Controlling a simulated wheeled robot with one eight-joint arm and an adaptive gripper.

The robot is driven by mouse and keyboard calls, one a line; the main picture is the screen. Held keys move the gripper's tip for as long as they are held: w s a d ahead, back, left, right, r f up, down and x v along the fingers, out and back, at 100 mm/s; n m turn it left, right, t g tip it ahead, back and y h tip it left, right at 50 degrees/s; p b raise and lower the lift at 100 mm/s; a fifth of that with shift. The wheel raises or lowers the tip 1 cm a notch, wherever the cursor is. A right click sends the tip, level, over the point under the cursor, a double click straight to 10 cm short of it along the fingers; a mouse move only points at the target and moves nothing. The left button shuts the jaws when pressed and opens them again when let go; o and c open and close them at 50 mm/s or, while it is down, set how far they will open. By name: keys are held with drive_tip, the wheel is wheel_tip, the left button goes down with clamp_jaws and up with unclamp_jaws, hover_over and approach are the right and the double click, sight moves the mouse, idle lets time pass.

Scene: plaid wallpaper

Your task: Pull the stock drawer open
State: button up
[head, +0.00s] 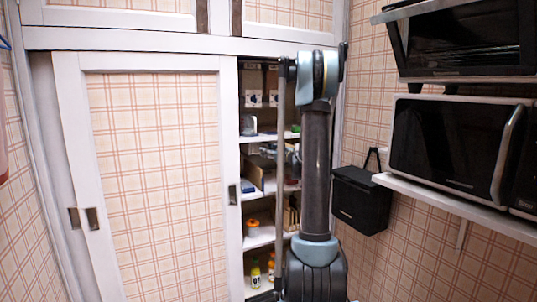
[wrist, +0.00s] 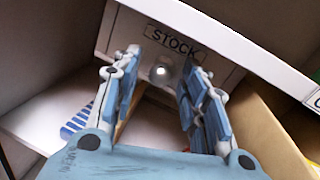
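The stock drawer (wrist: 212,50) is white, with a dark-framed label reading STOCK (wrist: 174,42) on its front, in the wrist view. A pale round knob (wrist: 161,73) sits below the label. My gripper (wrist: 160,60) is open, with one blue-padded finger on each side of the knob in the picture. A gap shows between the knob and each finger; I cannot tell how far the fingertips reach past it in depth.
A sliding door (head: 155,170) covers the cupboard's left side. Shelves (head: 262,195) with bottles and boxes show in the opening. A black box (head: 360,200), a microwave (head: 450,150) and an oven (head: 465,40) are at the right. A cardboard box (wrist: 260,130) stands right of my gripper.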

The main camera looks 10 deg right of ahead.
clamp_jaws()
drive_tip(key=s+a+v, duration=0.1)
drive_tip(key=a+v, duration=0.1)
drive_tip(key=v, duration=1.3)
drive_tip(key=shift+s+a, duration=0.2)
drive_tip(key=shift+s, duration=0.15)
drive_tip(key=shift+o, duration=0.6)
unclamp_jaws()
drive_tip(key=shift+s, duration=0.1)
drive_tip(key=v, duration=1.1)
drive_tip(key=shift+s+d, duration=0.2)
drive_tip(key=shift+s, duration=0.1)
drive_tip(key=shift+a, duration=0.1)
